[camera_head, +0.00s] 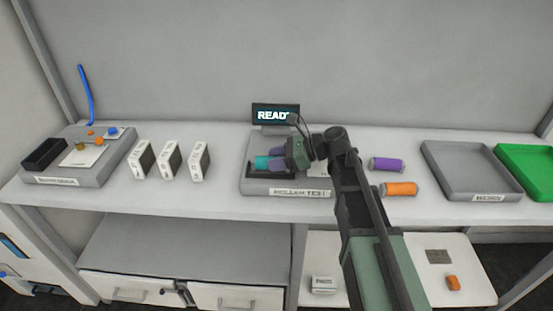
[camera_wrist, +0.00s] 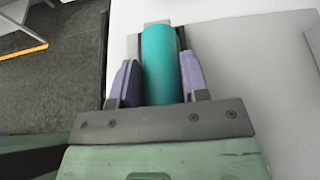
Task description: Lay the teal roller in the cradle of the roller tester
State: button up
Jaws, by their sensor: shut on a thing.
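The teal roller (camera_wrist: 160,62) is between the two purple fingers of my gripper (camera_wrist: 160,85) in the wrist view. My gripper is shut on it. In the head view the teal roller (camera_head: 263,162) shows at the left of my gripper (camera_head: 275,160), over the grey roller tester (camera_head: 256,188). The tester's screen (camera_head: 275,113) reads "READ" with its end hidden by my arm. The cradle is mostly hidden by the roller and my gripper. I cannot tell whether the roller touches the cradle.
A purple roller (camera_head: 387,164) and an orange roller (camera_head: 398,189) lie right of the tester. A grey tray (camera_head: 480,196) and a green tray (camera_head: 535,185) stand further right. Several white boxes (camera_head: 168,160) and a grey station (camera_head: 100,172) stand to the left.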

jog(key=shift+f+b, duration=0.5)
jog(key=shift+b, duration=0.05)
